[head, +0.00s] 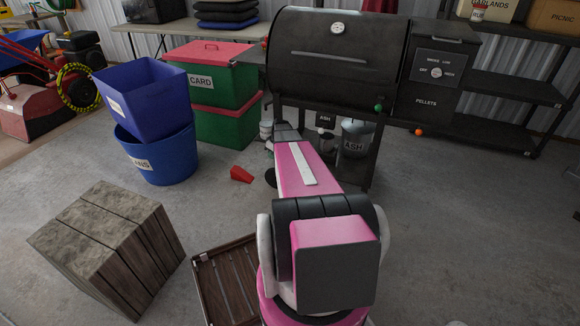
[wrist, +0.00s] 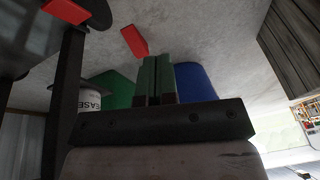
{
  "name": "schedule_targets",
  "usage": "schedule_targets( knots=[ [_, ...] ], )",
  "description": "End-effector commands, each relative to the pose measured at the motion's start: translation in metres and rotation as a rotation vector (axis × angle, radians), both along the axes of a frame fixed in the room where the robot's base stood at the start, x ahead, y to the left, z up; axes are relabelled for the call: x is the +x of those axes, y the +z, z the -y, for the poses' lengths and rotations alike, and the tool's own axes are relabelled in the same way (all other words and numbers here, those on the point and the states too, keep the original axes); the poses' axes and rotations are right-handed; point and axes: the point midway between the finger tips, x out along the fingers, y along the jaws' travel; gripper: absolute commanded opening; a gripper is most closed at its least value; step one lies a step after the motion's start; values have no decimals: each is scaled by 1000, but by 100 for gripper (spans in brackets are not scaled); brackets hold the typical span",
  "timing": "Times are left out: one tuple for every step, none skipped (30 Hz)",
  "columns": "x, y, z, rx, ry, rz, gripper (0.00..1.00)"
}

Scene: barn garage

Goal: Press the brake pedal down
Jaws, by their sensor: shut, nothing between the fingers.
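A red tab that looks like the brake pedal (wrist: 67,10) shows at the upper left of the wrist view, against a dark round caster. It is partly cut off by the frame edge, and I cannot tell whether it is up or down. In the head view I cannot make it out; my arm covers much of the area by the grill's left legs. My gripper (wrist: 157,62) is shut and empty in the wrist view, its two fingers side by side. It appears apart from the red tab, which lies to its upper left. In the head view the fingertips are hidden.
A red wedge (head: 241,174) lies on the floor left of my arm. The black grill (head: 335,60) stands ahead, with an ash bucket (head: 357,138) beneath. Blue bins (head: 160,150), green boxes (head: 225,125) and a wooden block (head: 110,245) stand left. Floor at right is clear.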

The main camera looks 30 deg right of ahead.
Motion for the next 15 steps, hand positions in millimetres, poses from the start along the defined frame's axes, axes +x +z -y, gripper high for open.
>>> schedule_targets(
  knots=[
    [27,-17,39,4,28,29,0],
    [35,-23,55,5,49,49,0],
    [43,-30,76,5,75,71,0],
    [49,-35,90,5,93,88,0],
    [53,-40,104,4,110,101,0],
    [58,-45,118,3,129,119,0],
    [61,-48,128,1,141,131,0],
    [63,-51,137,-1,153,141,0],
    [66,-54,145,-3,165,152,0],
    [67,-56,151,-4,171,159,0],
    [67,-57,155,-5,178,164,0],
    [68,-58,159,-6,182,170,0],
    [68,-59,161,-7,186,172,0],
    [68,-59,162,-8,188,174,0],
    [68,-59,163,-8,191,176,0]
  ],
)
